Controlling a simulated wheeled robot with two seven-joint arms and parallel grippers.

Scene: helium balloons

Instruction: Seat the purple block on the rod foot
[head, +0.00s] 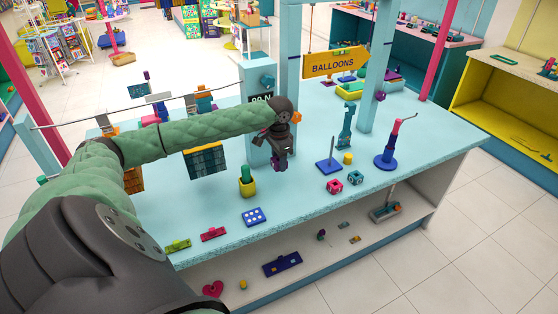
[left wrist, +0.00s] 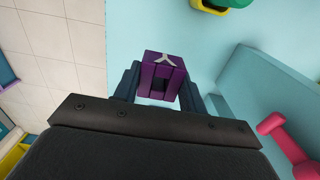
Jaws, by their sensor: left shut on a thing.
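My left gripper (head: 280,152) comes in from the left and hangs above the turquoise counter (head: 300,200), near its middle. It is shut on the purple block (head: 278,164), which is partly hidden by the fingers in the head view. In the left wrist view the purple block (left wrist: 162,78) sits between the two dark fingers, with a pale Y-shaped mark on one face. A blue square foot with a thin upright rod (head: 328,167) stands on the counter to the right of the gripper, apart from the block. My right gripper is not in view.
A yellow pot with a green top (head: 247,183) stands left of the gripper. A yellow cylinder (head: 347,158), red and teal dice (head: 335,186), and a blue stand with a hooked arm (head: 388,155) are on the right. A "BALLOONS" sign (head: 335,62) hangs behind.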

